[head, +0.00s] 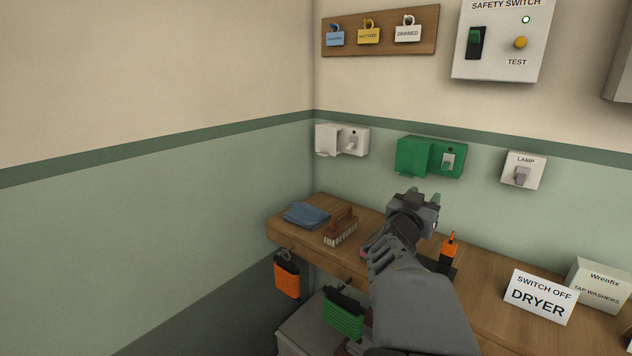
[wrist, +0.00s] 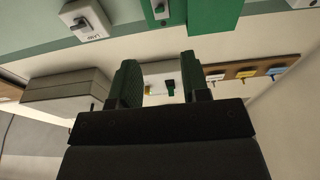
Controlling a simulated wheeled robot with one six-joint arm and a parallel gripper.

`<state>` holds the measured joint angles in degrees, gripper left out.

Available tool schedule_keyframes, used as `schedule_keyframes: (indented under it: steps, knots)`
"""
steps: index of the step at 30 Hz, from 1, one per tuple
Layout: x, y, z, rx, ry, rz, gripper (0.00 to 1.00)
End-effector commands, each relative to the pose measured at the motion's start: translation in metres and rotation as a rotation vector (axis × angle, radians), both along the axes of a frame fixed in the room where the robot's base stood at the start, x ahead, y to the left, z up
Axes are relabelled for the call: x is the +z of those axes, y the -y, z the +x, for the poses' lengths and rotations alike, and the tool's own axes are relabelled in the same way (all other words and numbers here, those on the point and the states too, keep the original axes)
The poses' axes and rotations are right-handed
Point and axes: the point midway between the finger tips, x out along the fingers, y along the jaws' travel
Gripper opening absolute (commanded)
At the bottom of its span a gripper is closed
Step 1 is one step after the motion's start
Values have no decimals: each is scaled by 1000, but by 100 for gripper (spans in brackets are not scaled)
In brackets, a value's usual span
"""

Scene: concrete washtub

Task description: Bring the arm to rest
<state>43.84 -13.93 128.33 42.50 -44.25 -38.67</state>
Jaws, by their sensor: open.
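My arm reaches out over the wooden shelf in the head view. My gripper (head: 424,195) is above the shelf, in front of the wall and just below the open green switch box (head: 413,157). In the wrist view my gripper (wrist: 158,82) shows two green-padded fingers apart, with nothing held between them. The white safety switch panel (head: 498,42) shows between and beyond the fingers in the wrist view (wrist: 160,72). Part of the shelf behind my arm is hidden.
The shelf (head: 480,318) holds a blue cloth (head: 307,215), a brush (head: 341,228), an orange-and-black tool (head: 448,252), a dryer sign (head: 540,296) and a washers box (head: 600,285). A white switch box (head: 342,140), lamp switch (head: 523,171) and tag rack (head: 381,31) are on the wall.

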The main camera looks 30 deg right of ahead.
Motion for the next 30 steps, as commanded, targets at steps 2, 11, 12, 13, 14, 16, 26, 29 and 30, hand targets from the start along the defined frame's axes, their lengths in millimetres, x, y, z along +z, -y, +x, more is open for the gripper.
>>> schedule_keyframes:
  steps: [2,11,12,13,14,16,26,29,30]
  knots:
    - [0,0,0,0,0,0,43]
    - [16,-44,49,252,-51,100,43]
    - [19,-64,65,343,-78,143,43]
    - [21,-81,77,417,-104,181,43]
    - [22,-100,88,494,-135,222,43]
    - [21,-150,107,670,-229,326,43]
    - [2,-333,55,1089,-865,763,43]
    - [0,-351,26,1089,-1023,826,43]
    - [0,-356,17,1083,-1073,844,43]
